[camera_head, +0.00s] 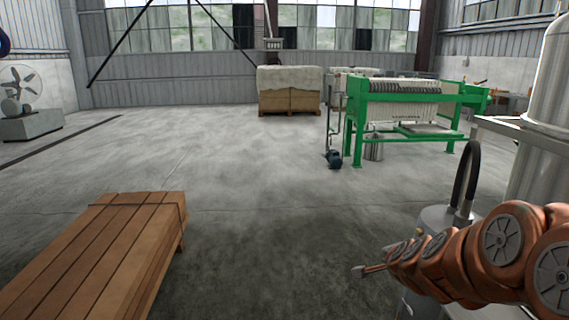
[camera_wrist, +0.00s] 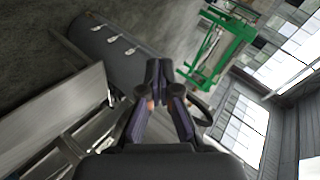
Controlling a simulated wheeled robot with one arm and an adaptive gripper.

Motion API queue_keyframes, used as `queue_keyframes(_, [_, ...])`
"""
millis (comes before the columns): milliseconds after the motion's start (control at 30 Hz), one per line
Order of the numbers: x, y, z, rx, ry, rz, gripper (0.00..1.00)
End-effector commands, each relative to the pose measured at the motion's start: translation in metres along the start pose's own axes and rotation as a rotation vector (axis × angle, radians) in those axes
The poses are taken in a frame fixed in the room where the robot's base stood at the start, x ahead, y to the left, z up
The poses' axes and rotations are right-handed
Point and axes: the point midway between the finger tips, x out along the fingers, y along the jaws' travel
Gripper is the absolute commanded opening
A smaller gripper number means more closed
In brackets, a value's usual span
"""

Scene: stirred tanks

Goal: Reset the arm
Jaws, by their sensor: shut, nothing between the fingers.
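My arm reaches in from the lower right of the head view, its orange links stretched toward the left. Beyond the fingers a dark grey cylinder (camera_wrist: 105,50) with small latches shows at the upper left, apart from the fingers as far as I can tell.
A steel tank (camera_head: 545,165) with a platform stands at the right, close to my arm. A black hose (camera_head: 466,175) rises behind the arm. A wooden stack (camera_head: 95,255) lies at lower left. A green filter press (camera_head: 405,110) stands farther back. The middle floor is clear.

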Motion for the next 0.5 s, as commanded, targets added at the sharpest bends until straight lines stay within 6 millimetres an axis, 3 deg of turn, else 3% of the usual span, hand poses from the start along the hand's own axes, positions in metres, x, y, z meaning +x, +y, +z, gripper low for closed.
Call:
queue_keyframes(33, [-0.010,0.002,0.020,-0.067,-0.065,0.016,0.00])
queue_keyframes(200, [-0.048,0.027,0.083,-0.304,-0.288,0.094,0.00])
queue_keyframes(300, [-0.075,0.051,0.111,-0.447,-0.411,0.151,0.00])
queue_keyframes(500, [-0.139,0.109,0.145,-0.720,-0.644,0.280,0.00])
